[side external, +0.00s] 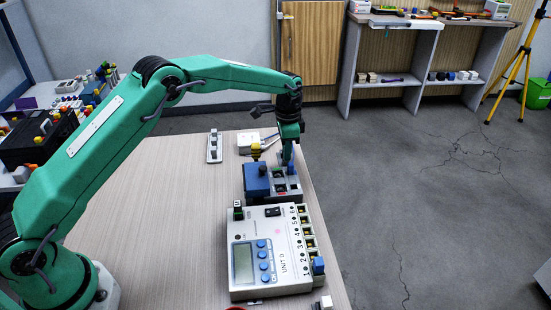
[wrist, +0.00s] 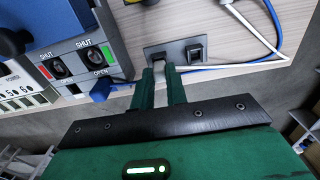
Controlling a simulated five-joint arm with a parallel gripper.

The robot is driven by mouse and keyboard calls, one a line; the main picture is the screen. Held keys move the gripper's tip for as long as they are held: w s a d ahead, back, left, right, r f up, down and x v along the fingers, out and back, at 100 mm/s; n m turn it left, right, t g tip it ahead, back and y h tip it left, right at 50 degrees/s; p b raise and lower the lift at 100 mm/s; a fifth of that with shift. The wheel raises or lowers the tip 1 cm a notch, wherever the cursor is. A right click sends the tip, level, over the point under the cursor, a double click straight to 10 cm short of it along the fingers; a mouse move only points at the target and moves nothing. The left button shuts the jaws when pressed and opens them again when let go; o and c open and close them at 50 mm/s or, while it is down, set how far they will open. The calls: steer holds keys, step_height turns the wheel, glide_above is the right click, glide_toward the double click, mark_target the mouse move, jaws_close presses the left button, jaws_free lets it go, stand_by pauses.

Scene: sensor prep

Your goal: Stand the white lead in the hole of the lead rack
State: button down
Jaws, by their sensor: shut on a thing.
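My gripper (wrist: 160,72) is shut on the white lead (wrist: 236,65), with its pale end between the fingertips. The fingertips are at the left opening of the dark lead rack (wrist: 176,56) in the wrist view. I cannot tell whether the end is inside the opening or just in front of it. The rack's other opening, to the right, looks dark. The white cable loops away to the right. In the side external view my gripper (side external: 287,160) points down beyond the valve block, and the fingers hide the rack there.
A blue and grey block with SHUT and OPEN marks (wrist: 88,62) stands close to the left of my fingers. A blue cable (wrist: 275,18) runs beside the white one. The UNIT D meter (side external: 268,285) is nearer the camera. A white strip (side external: 214,148) lies on the table.

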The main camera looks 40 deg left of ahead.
steer(key=c, duration=1.2)
jaws_free()
steer(key=shift+o, duration=0.2)
steer(key=shift+r, duration=3.45)
